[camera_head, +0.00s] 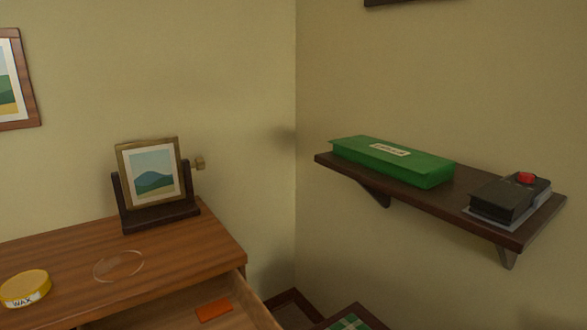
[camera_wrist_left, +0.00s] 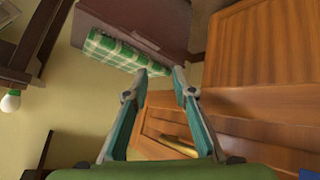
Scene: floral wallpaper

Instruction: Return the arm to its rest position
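My left gripper (camera_wrist_left: 158,76) shows in the left wrist view. Its two fingers stand apart with nothing between the tips, so it is open and empty. Beyond the tips are a green-and-white checked cloth (camera_wrist_left: 115,50) and a dark brown panel (camera_wrist_left: 150,25). A wooden dresser (camera_wrist_left: 270,55) is on the right of that view. Neither of my arms nor grippers shows in the head view, and my right gripper is in neither view.
The dresser top (camera_head: 200,235) holds a framed picture on a stand (camera_head: 153,180) and a yellow wax tin (camera_head: 25,287). Its open drawer (camera_head: 170,312) holds an orange item (camera_head: 214,310). A wall shelf (camera_head: 430,198) bears a green box (camera_head: 390,160) and a black device with a red button (camera_head: 508,198).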

